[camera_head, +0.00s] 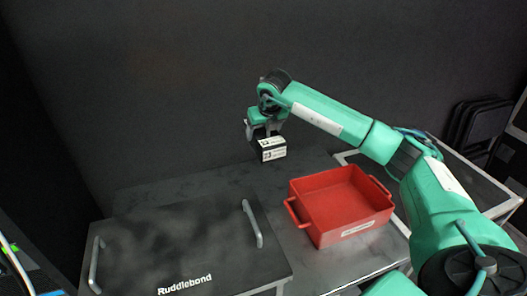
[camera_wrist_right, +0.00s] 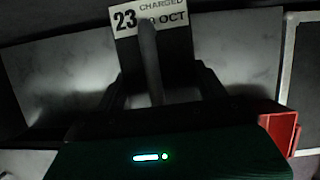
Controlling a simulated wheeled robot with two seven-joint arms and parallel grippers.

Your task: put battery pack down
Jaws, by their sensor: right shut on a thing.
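The battery pack (camera_head: 272,149) is a small dark box with a white label. It is at the far side of the grey table, left of and behind the red bin. My right gripper (camera_head: 263,132) is above it, pointing down, and is shut on it. In the right wrist view the pack's label (camera_wrist_right: 126,20) reads "23", "CHARGED" and "OCT", and a grey finger covers part of it. I cannot tell whether the pack's underside touches the table. My left gripper is not in view.
A red bin (camera_head: 306,230) with side handles stands on the grey table (camera_head: 190,178). A black case (camera_head: 190,240) marked "Ruddlebond", with two grey handles, lies at the front left. The table is clear between the case and the back wall. Dark folding chairs (camera_head: 478,124) stand at the far right.

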